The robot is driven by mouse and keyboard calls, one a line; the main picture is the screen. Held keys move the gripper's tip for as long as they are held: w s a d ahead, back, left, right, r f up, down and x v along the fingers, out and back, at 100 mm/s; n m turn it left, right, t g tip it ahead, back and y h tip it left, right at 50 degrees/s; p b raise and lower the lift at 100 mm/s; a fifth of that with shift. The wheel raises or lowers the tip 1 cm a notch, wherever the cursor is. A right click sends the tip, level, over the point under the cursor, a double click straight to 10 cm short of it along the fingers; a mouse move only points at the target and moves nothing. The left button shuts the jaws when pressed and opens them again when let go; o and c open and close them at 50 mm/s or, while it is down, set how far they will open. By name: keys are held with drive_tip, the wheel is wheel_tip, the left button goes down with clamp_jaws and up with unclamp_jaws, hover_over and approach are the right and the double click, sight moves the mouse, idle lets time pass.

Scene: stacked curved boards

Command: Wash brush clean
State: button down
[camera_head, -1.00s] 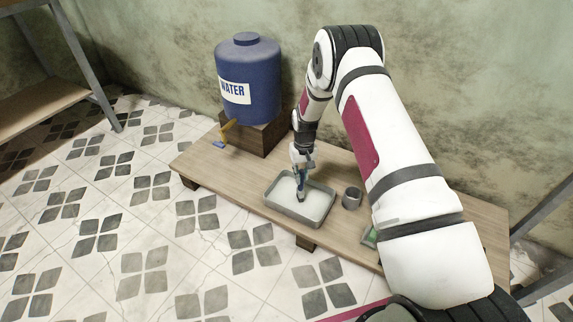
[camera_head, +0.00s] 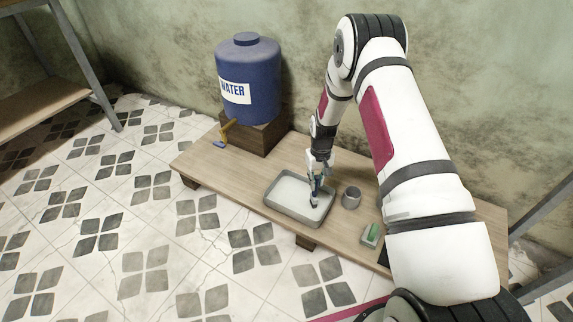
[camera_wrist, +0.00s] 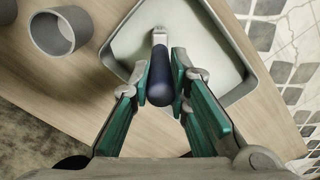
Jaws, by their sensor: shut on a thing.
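My gripper (camera_head: 317,181) is shut on the brush, whose dark blue handle (camera_wrist: 160,80) sits between the green finger pads in the wrist view. The brush points down into a grey rectangular tray (camera_head: 274,203) of pale liquid, near its right end. The metal part of the brush (camera_wrist: 159,38) shows beyond the handle; the bristle end is hard to make out. The tray also shows in the wrist view (camera_wrist: 243,92). A blue barrel labelled WATER (camera_head: 248,75) stands at the back of the low wooden table.
A grey cup (camera_head: 351,197) stands just right of the tray, close to my gripper. A small dish with a green item (camera_head: 371,235) lies at front right. A yellow-handled tool (camera_head: 226,132) lies left of the wooden block (camera_head: 262,134) under the barrel. The table (camera_head: 215,173) is clear left of the tray.

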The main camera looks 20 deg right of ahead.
drive_tip(key=shift+w+a+b, duration=0.95)
drive_tip(key=shift+w+a, duration=3.25)
drive_tip(key=shift+w, duration=0.05)
drive_tip(key=shift+s+d+f+p, duration=0.1)
drive_tip(key=shift+s+d+p, duration=0.85)
drive_tip(key=shift+s+d, duration=3.3)
drive_tip(key=w+a+b, duration=0.2)
drive_tip(key=w+a, duration=0.6)
drive_tip(key=shift+w+a, duration=0.25)
drive_tip(key=shift+a, duration=0.05)
drive_tip(key=shift+r, duration=0.25)
